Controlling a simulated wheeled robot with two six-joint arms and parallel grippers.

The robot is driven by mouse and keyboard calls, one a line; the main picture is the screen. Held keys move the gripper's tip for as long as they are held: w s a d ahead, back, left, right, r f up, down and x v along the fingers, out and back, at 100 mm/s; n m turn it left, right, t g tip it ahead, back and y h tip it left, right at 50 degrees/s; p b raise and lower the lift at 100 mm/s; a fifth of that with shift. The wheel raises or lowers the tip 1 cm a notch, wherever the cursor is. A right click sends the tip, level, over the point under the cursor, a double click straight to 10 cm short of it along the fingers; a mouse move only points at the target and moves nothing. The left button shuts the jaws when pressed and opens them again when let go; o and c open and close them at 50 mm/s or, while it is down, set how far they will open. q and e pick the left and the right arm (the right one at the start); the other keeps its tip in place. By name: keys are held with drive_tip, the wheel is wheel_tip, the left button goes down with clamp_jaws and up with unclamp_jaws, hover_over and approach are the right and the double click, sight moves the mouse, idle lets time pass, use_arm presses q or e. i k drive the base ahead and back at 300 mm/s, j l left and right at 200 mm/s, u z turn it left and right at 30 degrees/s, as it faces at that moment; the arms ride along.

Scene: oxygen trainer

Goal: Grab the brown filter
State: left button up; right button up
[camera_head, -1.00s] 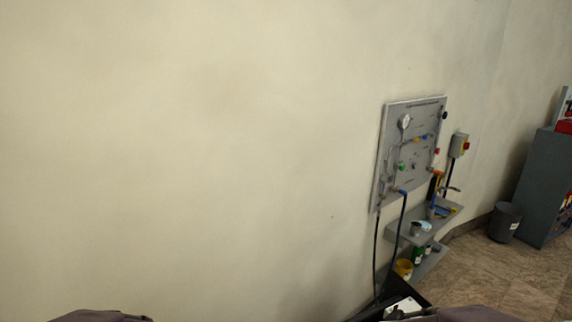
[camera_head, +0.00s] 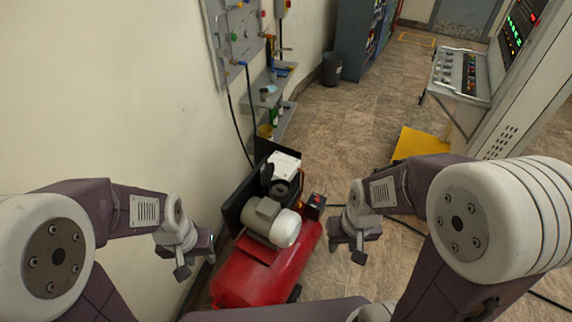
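I cannot make out a brown filter; the small items on the wall shelves are too small to tell apart. The grey shelves (camera_head: 254,97) hang below the grey wall panel (camera_head: 237,40). A green bottle (camera_head: 274,117) and a yellow container (camera_head: 265,131) stand on the lower shelf. My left gripper (camera_head: 183,268) hangs in front of the wall, left of a red compressor. My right gripper (camera_head: 350,254) hangs over the floor to its right. Both are well short of the shelves, and their finger gaps are too small to judge. I see nothing held in either.
The red compressor (camera_head: 233,283) with its motor (camera_head: 267,220) stands between my arms, in front of the shelves. A black bin (camera_head: 332,68) and grey cabinet (camera_head: 356,38) stand behind. A control console (camera_head: 462,73) and yellow block (camera_head: 420,143) are at right.

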sight(279, 188)
drive_tip(key=l+u, duration=0.2)
drive_tip(key=i+l+u, duration=0.1)
drive_tip(key=l+u, duration=0.25)
drive_tip(key=l, duration=0.25)
drive_tip(key=l+u, duration=0.35)
drive_tip(key=l, duration=0.25)
drive_tip(key=l+u, duration=0.35)
drive_tip(key=l, duration=0.3)
drive_tip(key=k, duration=0.05)
